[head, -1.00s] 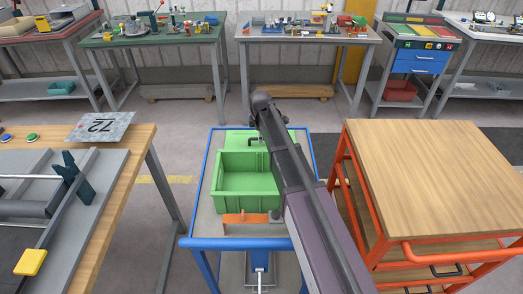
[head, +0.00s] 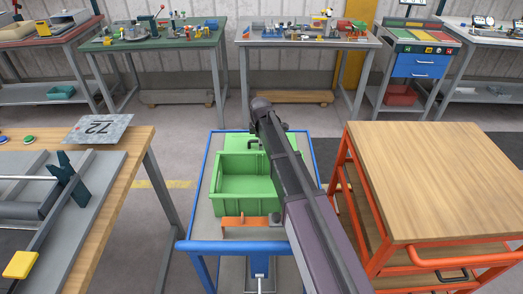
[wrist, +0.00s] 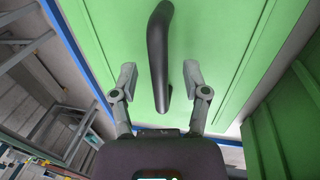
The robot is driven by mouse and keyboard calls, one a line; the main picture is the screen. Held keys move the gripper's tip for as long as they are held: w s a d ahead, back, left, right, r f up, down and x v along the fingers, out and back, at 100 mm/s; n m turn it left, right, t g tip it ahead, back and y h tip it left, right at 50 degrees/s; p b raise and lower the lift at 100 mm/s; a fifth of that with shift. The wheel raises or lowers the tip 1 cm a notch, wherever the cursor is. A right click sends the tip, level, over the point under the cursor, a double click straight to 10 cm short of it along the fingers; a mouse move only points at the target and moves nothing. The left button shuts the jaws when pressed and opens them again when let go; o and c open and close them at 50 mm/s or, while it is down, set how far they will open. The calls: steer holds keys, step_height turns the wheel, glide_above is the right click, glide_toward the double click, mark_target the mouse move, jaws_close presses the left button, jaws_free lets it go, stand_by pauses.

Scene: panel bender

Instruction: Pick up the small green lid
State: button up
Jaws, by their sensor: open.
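The green lid (head: 234,142) lies flat behind the green bin (head: 246,197) on the blue-framed cart (head: 232,245). It fills much of the wrist view (wrist: 225,35) and has a black bar handle (wrist: 157,45). My gripper (wrist: 160,74) is open, with one finger on each side of the handle and a gap on both sides. Neither finger visibly touches the handle. In the head view my arm hides the gripper and part of the lid; the handle (head: 253,143) shows just left of the arm.
An orange bracket (head: 246,220) lies on the cart in front of the bin. A wooden-topped orange cart (head: 430,175) stands close on the right. A workbench (head: 125,165) with a "72" plate (head: 99,128) is on the left. Floor shows between bench and cart.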

jaws_close()
steer(key=shift+r, duration=0.1)
stand_by(0.3)
step_height(320, 180, up, 10)
steer(key=p, duration=1)
stand_by(0.7)
step_height(320, 180, up, 15)
steer(key=p, duration=1.5)
steer(key=shift+d, duration=0.1)
